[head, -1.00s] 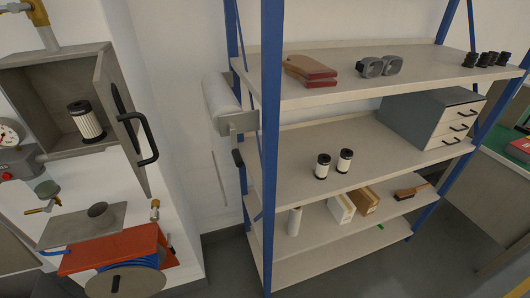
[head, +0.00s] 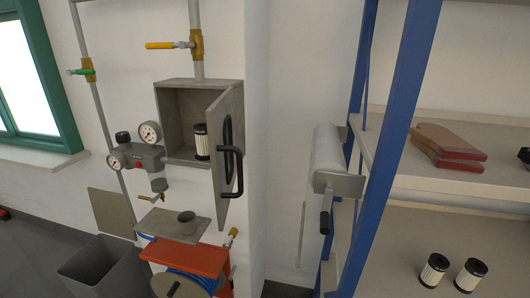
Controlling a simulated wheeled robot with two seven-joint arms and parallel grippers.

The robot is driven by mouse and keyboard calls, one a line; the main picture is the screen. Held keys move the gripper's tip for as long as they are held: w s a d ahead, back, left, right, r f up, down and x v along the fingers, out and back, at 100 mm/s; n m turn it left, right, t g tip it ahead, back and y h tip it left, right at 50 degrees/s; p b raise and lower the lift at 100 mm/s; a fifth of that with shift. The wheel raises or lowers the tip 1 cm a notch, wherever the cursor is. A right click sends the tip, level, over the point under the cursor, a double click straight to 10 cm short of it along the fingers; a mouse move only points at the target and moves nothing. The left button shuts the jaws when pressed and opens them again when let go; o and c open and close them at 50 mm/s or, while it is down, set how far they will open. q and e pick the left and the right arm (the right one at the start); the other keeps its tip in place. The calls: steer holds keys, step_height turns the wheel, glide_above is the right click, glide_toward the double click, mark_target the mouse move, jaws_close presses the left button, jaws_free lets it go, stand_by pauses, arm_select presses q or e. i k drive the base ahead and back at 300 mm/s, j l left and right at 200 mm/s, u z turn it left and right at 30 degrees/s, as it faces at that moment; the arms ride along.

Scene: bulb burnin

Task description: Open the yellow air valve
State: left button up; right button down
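The yellow air valve (head: 171,45) has a yellow lever on a brass body, fitted to the vertical pipe above the grey wall cabinet. Its lever points left, roughly horizontal and across the pipe. Neither of my grippers shows in the head view.
The grey cabinet (head: 185,84) has its door (head: 228,150) swung open, with a filter cartridge (head: 201,142) inside. Gauges and a regulator (head: 139,158) sit left of it. A green-handled valve (head: 80,71) is further left. A bin (head: 105,268), red hose reel (head: 185,257) and blue-framed shelf (head: 400,120) stand nearby.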

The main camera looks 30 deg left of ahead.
mark_target(181, 45)
steer(key=u, duration=0.4)
steer(key=i+l+u, duration=0.1)
steer(key=u, duration=0.3)
steer(key=l+u, duration=0.2)
steer(key=u, duration=0.2)
steer(key=l+u, duration=0.1)
steer(key=u, duration=0.3)
steer(key=k+j+z, duration=0.15)
steer(key=j, duration=0.25)
steer(key=k+j+z, duration=0.3)
steer(key=k+j, duration=0.2)
steer(key=j, duration=0.2)
